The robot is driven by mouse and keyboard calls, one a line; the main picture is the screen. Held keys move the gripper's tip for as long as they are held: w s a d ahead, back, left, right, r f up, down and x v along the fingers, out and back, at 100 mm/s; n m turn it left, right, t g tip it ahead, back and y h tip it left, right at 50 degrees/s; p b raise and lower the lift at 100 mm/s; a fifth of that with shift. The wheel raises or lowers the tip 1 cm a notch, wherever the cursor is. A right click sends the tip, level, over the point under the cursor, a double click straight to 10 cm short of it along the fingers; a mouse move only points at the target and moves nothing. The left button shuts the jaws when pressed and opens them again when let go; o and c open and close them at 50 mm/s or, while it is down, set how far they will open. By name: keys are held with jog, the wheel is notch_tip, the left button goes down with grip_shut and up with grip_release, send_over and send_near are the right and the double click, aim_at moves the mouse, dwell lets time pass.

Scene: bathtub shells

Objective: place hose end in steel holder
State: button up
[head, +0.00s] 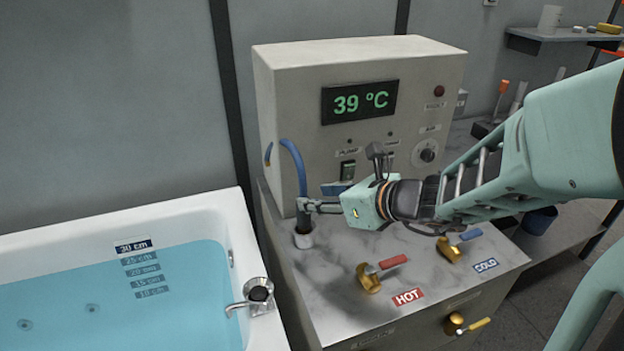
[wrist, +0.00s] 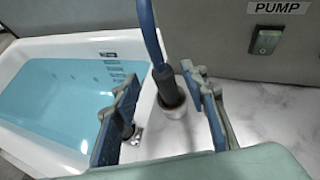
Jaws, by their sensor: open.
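The blue hose (head: 293,160) arches out of the machine's front and hangs down to a dark hose end (head: 304,222). The hose end stands roughly upright with its lower part inside the short steel holder (head: 304,241) on the marble top. In the wrist view the dark hose end (wrist: 166,86) enters the pale, round holder (wrist: 174,110). My gripper (head: 312,207) is beside the hose end, level with its upper part. In the wrist view my gripper (wrist: 163,78) is open, with one finger on each side of the hose end.
A water-filled bathtub (head: 226,215) with a tap (head: 259,293) is at left. The machine (head: 290,85) reads 39 °C. Red-handled (head: 392,262) and blue-handled (head: 471,234) valves stand on the counter in front. A blue cup (head: 540,220) is at right.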

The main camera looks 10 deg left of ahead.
jog(key=p+v, duration=0.2)
jog(key=v, duration=0.4)
